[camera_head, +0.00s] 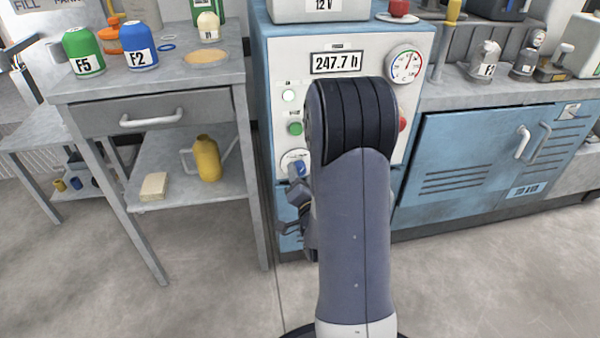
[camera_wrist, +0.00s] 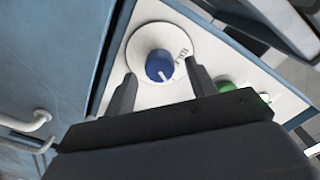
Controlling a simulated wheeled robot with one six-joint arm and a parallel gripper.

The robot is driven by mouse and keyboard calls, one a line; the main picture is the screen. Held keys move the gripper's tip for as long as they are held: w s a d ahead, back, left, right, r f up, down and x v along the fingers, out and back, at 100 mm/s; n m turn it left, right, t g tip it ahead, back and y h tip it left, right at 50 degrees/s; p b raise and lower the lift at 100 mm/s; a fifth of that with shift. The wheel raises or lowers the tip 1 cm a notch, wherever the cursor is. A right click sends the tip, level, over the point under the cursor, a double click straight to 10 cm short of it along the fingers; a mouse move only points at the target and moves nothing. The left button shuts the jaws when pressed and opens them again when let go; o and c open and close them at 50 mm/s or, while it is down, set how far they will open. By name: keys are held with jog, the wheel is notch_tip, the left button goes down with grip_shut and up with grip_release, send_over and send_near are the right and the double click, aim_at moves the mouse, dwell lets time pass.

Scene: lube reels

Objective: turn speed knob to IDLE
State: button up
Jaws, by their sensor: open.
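The speed knob (camera_wrist: 159,66) is blue with a white pointer line and sits on a round white dial plate with dark lettering too small to read fully. In the wrist view my gripper (camera_wrist: 160,82) is open, with one finger on each side of the knob; I cannot tell whether either finger touches it. In the head view the blue knob (camera_head: 297,168) shows low on the white control panel (camera_head: 350,90), beside my arm. My arm hides part of the panel, and my gripper is partly hidden behind it.
The panel has a green button (camera_head: 295,128), a white lamp (camera_head: 289,95), an hour display (camera_head: 336,62) and a round gauge (camera_head: 404,65). A grey table (camera_head: 225,75) with bottles stands to the left. A blue cabinet (camera_head: 470,150) stands to the right. The front floor is clear.

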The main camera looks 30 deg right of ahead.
jog(key=shift+x, duration=1.3)
jog(key=shift+c, duration=0.2)
jog(key=c, duration=0.9)
